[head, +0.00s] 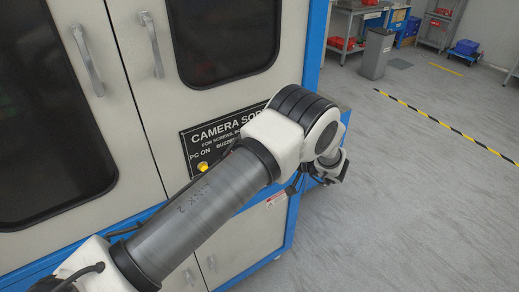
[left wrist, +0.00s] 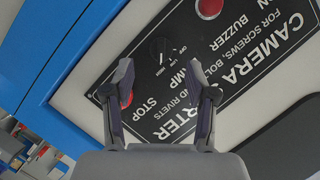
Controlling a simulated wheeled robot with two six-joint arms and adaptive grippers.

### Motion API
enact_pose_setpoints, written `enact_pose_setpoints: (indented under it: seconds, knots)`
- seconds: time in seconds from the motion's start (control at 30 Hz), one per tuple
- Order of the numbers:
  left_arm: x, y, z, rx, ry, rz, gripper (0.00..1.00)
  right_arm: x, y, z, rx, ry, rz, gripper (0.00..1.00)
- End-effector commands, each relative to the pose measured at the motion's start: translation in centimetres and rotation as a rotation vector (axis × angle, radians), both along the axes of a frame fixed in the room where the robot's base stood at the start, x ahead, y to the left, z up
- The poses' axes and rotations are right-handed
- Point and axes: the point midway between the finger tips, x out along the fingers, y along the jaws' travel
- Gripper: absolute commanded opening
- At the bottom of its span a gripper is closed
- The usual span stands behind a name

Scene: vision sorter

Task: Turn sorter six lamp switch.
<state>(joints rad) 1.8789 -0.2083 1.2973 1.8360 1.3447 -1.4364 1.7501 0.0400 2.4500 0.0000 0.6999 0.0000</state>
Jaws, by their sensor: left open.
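The sorter's black control panel (head: 215,133) is on the front of the white and blue cabinet, with my left arm covering its right part. The small round lamp switch (left wrist: 161,48) shows in the left wrist view as a dark knob with a light pointer line, with OFF, LAMP and other lettering around it. My left gripper (left wrist: 160,72) is open and empty, its two fingers apart in front of the panel, with the switch in the gap just beyond the fingertips. No contact with the switch shows. My right gripper is not in view.
A red stop button (left wrist: 127,97) is partly behind the left-hand finger. A red buzzer button (left wrist: 209,8) is near the top. A lit yellow PC ON button (head: 203,168) is left of my arm. Door handles (head: 87,60) stick out. Open floor (head: 430,190) lies to the right.

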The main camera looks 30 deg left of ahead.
Motion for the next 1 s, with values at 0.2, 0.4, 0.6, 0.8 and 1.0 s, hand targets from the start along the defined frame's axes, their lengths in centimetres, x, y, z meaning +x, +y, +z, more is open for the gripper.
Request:
enact_pose_setpoints:
  seconds: [0.2,0.4,0.6,0.8,1.0]
  knots:
    - [-0.5,-5.1,1.4,0.000,0.001,-0.002,0.57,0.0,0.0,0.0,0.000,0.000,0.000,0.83]
    - [-0.7,-6.8,1.8,-0.001,0.002,0.001,0.57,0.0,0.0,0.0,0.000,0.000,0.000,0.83]
    - [-0.7,-6.8,1.8,-0.001,0.002,0.001,0.57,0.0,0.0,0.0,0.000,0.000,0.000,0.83]
    - [-0.7,-6.8,1.8,-0.001,0.002,0.001,0.57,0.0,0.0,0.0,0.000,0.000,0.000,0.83]
    - [-2.3,-4.2,-2.5,-0.010,0.058,0.051,0.57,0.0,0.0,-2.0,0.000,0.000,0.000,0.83]
